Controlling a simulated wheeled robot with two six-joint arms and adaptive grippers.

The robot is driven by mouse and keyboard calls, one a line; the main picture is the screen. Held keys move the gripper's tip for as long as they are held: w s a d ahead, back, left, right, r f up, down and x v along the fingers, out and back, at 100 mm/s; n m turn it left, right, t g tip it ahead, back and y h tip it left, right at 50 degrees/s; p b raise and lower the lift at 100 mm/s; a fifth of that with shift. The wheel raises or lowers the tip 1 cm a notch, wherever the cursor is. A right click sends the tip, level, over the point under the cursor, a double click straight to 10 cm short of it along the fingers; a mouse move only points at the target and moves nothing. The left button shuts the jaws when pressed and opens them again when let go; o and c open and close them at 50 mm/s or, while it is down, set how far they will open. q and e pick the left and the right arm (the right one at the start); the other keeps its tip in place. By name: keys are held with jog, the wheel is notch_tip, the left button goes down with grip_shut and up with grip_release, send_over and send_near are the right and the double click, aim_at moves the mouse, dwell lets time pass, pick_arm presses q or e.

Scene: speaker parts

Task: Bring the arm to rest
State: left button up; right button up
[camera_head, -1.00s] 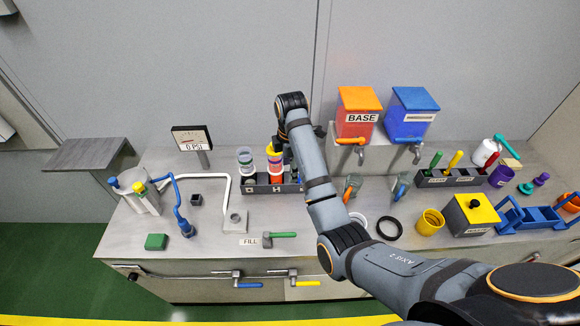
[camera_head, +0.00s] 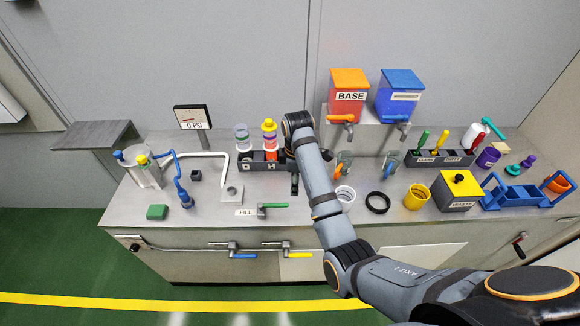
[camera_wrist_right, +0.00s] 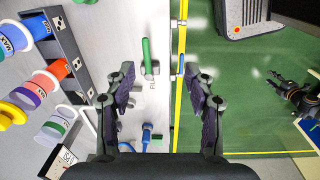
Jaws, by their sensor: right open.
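My right arm (camera_head: 325,200) reaches in from the lower right over the bench in the head view. Its gripper (camera_wrist_right: 160,95) is open and empty in the wrist view, its two dark fingers well apart. In the head view the forearm largely hides the gripper, which is beside the right end of the dark rack (camera_head: 256,167). The rack holds capped cylinders, one with a yellow top (camera_head: 269,125), and also shows in the wrist view (camera_wrist_right: 70,45). A dark gripper-like part, possibly my left gripper (camera_wrist_right: 291,95), shows at the wrist view's right; its jaw state is unclear.
A white ring (camera_head: 345,194), black ring (camera_head: 378,202) and yellow cup (camera_head: 416,196) stand to the right of the arm. Orange (camera_head: 349,95) and blue (camera_head: 399,95) dispensers stand behind. Open floor lies in front.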

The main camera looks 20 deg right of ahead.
jog(key=s+d+f+m, duration=0.3)
jog(key=s+f+m, duration=0.1)
jog(key=s+f, duration=0.15)
jog(key=s+d+r+m+t, duration=0.15)
jog(key=s+m, duration=0.25)
jog(key=s, duration=0.5)
jog(key=s+d+m+t, duration=0.1)
jog(key=s+d+m, duration=0.1)
jog(key=s+m, duration=0.5)
jog(key=s+d+f+n+b, duration=0.1)
jog(key=s+d+f+b, duration=0.15)
jog(key=f, duration=1.35)
jog(key=s+d+f+n+b, duration=0.1)
jog(key=s+f+b, duration=0.25)
jog(key=f, duration=1.35)
jog(key=s+f+g+b, duration=0.2)
jog(key=s+f+b, duration=0.2)
jog(key=s+f, duration=1.3)
notch_tip(320, 180, down, 3)
jog(key=shift+s+d+r+m+h, duration=0.1)
jog(key=shift+s+d+m+h, duration=0.2)
jog(key=shift+h, duration=0.1)
